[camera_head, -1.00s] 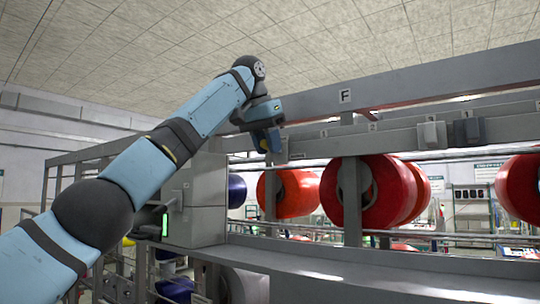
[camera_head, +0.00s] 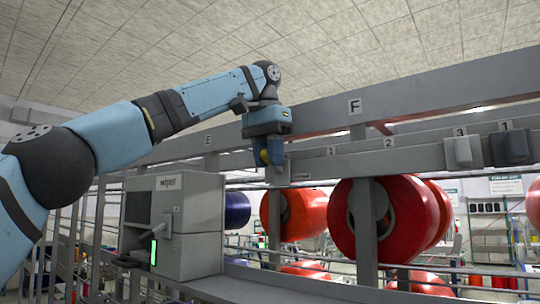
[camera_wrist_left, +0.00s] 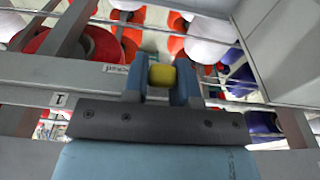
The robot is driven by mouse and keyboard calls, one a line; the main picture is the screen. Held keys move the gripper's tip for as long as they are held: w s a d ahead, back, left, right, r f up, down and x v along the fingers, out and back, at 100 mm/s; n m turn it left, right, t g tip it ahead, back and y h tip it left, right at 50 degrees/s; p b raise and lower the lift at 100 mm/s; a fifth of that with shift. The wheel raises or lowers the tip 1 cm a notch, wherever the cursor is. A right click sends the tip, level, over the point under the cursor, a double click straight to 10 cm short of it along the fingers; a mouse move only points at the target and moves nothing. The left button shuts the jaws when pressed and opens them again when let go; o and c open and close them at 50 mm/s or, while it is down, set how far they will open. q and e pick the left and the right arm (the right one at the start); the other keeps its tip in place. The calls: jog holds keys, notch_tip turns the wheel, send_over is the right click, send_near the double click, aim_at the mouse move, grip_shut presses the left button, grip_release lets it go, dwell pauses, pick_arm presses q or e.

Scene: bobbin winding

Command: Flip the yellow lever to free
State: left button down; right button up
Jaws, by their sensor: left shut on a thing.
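The yellow lever (camera_wrist_left: 162,76) shows in the left wrist view as a small yellow block between the two blue-grey fingers of my left gripper (camera_wrist_left: 161,82). The fingers are shut on it from both sides. In the head view my left gripper (camera_head: 265,152) points down at the left end of the grey rail, and a bit of yellow shows at its fingers. They hide most of the lever, so I cannot tell its setting. My right gripper is in neither view.
A grey box marked "wiper" (camera_head: 172,225) with a green light stands left of and below the gripper. Grey switch boxes (camera_head: 510,147) sit along the rail (camera_head: 410,157) to the right. Large red bobbins (camera_head: 398,228) hang below it. Grey beams (camera_head: 440,90) run above.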

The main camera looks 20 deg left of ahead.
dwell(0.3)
pick_arm(q)
jog(key=c, duration=0.9)
grip_release()
jog(key=shift+w, duration=0.1)
jog(key=shift+f, duration=0.1)
